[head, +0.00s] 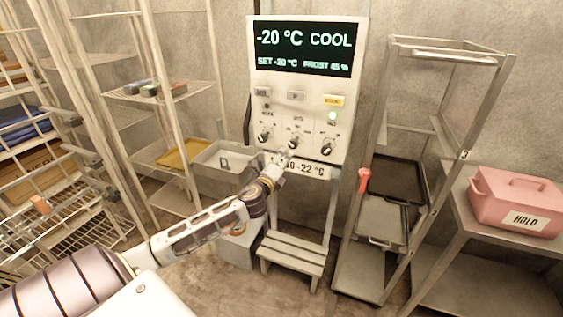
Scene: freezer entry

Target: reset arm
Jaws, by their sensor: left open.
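My left arm comes in from the left. My left gripper (281,160) is open, just in front of the lower edge of the control panel (290,90), below its knobs. It overlaps part of the label strip (313,170) under the panel; I cannot tell whether it touches. The gripper looks empty. The panel's display (304,50) reads "-20 °C COOL" and "SET -20 °C", with a smaller frost figure. Three dark knobs sit in a row, the middle one (295,144) nearest above the gripper. My right gripper is not in view.
A step stool (293,252) stands below the panel. A tall metal rack (350,215) with dark trays and a red handle (364,180) is to its right. A pink "HOLD" box (515,200) sits on a table at far right. Wire shelves (150,97) fill the left.

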